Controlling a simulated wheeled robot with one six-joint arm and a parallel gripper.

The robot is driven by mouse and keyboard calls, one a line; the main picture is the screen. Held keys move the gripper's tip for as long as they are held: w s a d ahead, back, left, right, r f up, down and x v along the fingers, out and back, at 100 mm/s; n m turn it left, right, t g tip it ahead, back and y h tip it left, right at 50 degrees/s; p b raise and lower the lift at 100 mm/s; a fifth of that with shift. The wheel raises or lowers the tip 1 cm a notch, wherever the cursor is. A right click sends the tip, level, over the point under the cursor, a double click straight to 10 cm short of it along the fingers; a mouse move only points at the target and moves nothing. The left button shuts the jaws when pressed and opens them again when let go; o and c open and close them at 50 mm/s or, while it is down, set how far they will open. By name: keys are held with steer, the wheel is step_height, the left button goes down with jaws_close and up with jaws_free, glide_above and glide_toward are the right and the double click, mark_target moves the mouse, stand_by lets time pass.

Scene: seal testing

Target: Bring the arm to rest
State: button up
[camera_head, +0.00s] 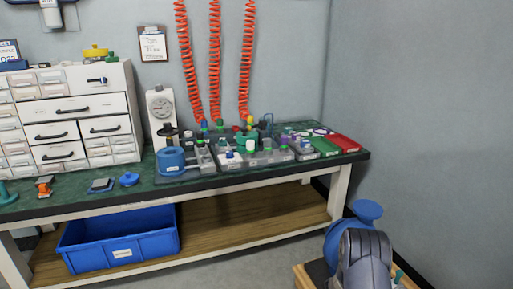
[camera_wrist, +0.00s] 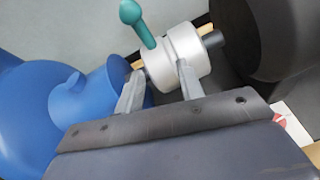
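My gripper (camera_wrist: 160,72) shows in the wrist view with its two grey fingers apart. A silver cylindrical part (camera_wrist: 190,58) with a teal handle (camera_wrist: 142,22) lies just beyond the fingertips, and the right finger overlaps it in the picture. I cannot tell whether they touch. No object is visibly clamped between the fingers. In the head view my gripper cannot be made out. A ribbed dark grey shape (camera_head: 365,262) is at the lower right, and I cannot tell for sure what it is.
A blue rounded body (camera_wrist: 88,98) is close on the left in the wrist view; a black cylinder (camera_wrist: 265,40) is at the right. A wooden-edged stand (camera_head: 303,277) is at lower right. The green-topped workbench (camera_head: 75,188) carries drawers and parts. A blue bin (camera_head: 122,253) sits beneath.

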steer(key=f+h+b, duration=0.1)
steer(key=a+f+h+b, duration=0.1)
steer(key=f+t+h+b, duration=0.1)
steer(key=h, duration=0.1)
steer(key=shift+s+a+b, duration=0.15)
steer(key=shift+s+b, duration=0.1)
steer(key=shift+b, duration=0.05)
stand_by(0.4)
